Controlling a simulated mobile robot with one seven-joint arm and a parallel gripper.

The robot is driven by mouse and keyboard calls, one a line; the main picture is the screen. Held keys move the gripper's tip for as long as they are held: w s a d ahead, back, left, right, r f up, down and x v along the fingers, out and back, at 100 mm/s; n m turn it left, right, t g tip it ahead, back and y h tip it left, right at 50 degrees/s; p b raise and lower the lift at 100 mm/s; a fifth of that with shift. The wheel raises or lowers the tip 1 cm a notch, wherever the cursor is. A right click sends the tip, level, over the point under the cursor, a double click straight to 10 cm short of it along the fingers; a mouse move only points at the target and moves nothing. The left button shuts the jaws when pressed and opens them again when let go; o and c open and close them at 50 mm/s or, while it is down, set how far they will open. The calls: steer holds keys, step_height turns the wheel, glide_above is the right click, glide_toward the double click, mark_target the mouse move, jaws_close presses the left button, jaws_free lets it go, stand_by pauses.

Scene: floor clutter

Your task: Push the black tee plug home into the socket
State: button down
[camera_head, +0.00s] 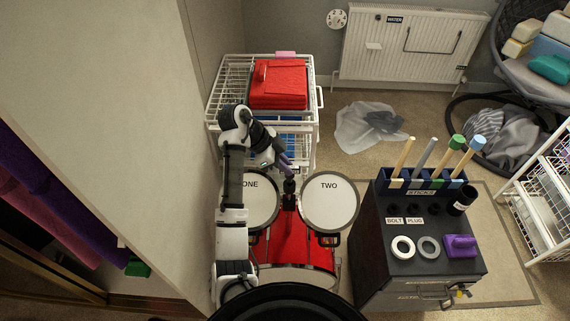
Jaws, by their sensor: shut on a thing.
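My gripper (287,170) reaches in from the upper left and points down between the two drum heads. It is shut on the black tee plug (290,185), a small dark piece below the fingertips. The plug is over the middle of the red drum (290,236), where the dark socket (289,203) seems to be. Plug and socket look in line and very close. At this size I cannot tell how deep the plug sits, and the fingers hide its upper part.
Drum heads ONE (255,203) and TWO (329,203) flank the plug closely. A dark cabinet (420,275) with sticks, rings and a purple block (460,245) stands at right. A white wire trolley (213,113) with a red box (278,85) is behind.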

steer(key=shift+f+b, duration=1.4)
steer(key=shift+f, duration=0.55)
steer(key=c, duration=1.4)
jaws_free()
steer(key=shift+o, duration=0.2)
steer(key=v, duration=1.4)
steer(key=shift+d+f, duration=0.1)
